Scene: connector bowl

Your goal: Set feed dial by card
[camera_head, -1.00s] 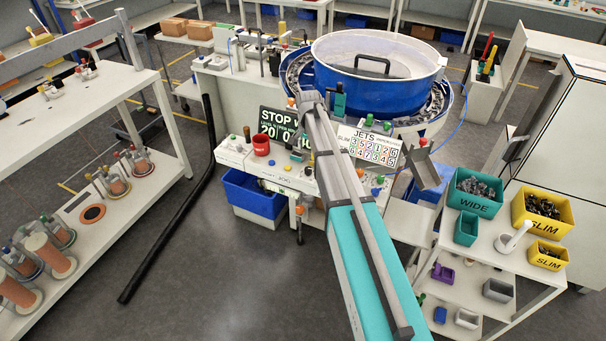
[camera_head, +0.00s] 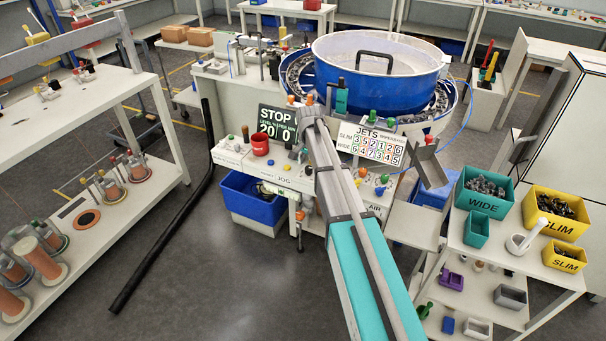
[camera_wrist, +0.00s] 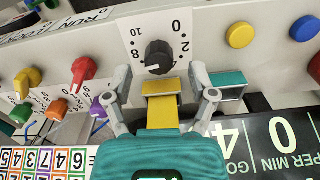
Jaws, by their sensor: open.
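The feed dial (camera_wrist: 159,57) is a black round knob on a white panel in the wrist view, with 0, 2, 8 and 10 printed around it. A small pale mark shows near its lower edge; the value it marks is unclear. My gripper (camera_wrist: 160,82) is open, its fingers apart on either side just below the dial, with a yellow block (camera_wrist: 160,108) between them in the picture. I cannot tell whether anything touches. The JETS card (camera_head: 370,146), with SLIM and WIDE number rows, stands on the machine; it also shows upside down in the wrist view (camera_wrist: 45,160). In the head view my arm hides the dial.
The STOP display (camera_head: 277,123) stands left of the card. The blue bowl (camera_head: 381,83) is behind. WIDE (camera_head: 484,203) and SLIM (camera_head: 556,222) bins stand right.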

